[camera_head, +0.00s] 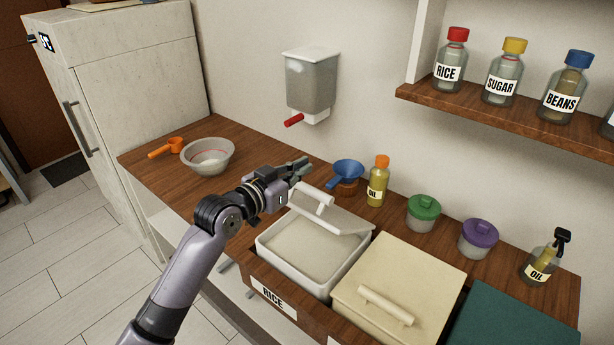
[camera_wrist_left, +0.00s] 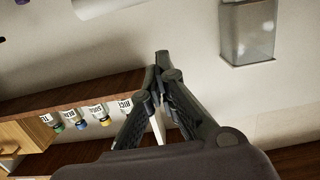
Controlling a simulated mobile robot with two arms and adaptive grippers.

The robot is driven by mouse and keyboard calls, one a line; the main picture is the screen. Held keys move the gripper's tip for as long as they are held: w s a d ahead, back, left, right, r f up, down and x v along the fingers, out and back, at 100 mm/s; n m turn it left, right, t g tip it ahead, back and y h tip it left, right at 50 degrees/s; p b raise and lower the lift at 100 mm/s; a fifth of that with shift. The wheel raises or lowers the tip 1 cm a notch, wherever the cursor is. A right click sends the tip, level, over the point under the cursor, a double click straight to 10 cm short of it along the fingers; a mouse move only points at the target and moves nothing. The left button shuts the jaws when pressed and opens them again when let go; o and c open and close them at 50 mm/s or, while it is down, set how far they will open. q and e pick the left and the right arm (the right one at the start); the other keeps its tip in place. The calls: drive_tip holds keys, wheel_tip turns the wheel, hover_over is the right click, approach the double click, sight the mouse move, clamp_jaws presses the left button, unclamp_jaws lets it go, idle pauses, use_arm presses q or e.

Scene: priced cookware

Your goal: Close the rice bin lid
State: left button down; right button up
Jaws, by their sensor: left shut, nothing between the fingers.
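The rice bin (camera_head: 345,277) is a white box filled with pale grain, set in the wooden counter behind a RICE label (camera_head: 273,293). Its pale lid (camera_head: 350,220) is open, tilted up over the bin's back part, with a white bar handle (camera_head: 317,194) on it. My left gripper (camera_head: 301,166) is above and behind the handle, close to it in the picture; I cannot tell whether they touch. Its fingers are shut and empty, and their tips come together in the left wrist view (camera_wrist_left: 163,62). My right gripper is not in view.
A closed cream bin (camera_head: 440,272) adjoins on the right, then a dark green lid (camera_head: 510,325). Behind stand a blue funnel (camera_head: 347,172), an orange-capped oil bottle (camera_head: 378,183) and lidded jars (camera_head: 423,213). A bowl (camera_head: 208,157) is at left; a dispenser (camera_head: 311,82) hangs on the wall.

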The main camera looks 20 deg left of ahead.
sight(308, 192)
use_arm(q)
drive_tip(key=x, duration=0.3)
drive_tip(key=shift+w+d+r+p, duration=0.1)
drive_tip(key=shift+w+d+p, duration=0.1)
drive_tip(key=shift+w+p, duration=0.15)
drive_tip(key=f, duration=0.2)
drive_tip(key=shift+s+a+f, duration=0.15)
drive_tip(key=shift+s+f, duration=0.15)
drive_tip(key=shift+s+a+f+p, duration=0.2)
drive_tip(key=shift+s+f+p, duration=0.15)
drive_tip(key=shift+s+f, duration=0.25)
drive_tip(key=shift+w+f, duration=0.1)
drive_tip(key=shift+w, duration=0.05)
drive_tip(key=shift+f, duration=0.1)
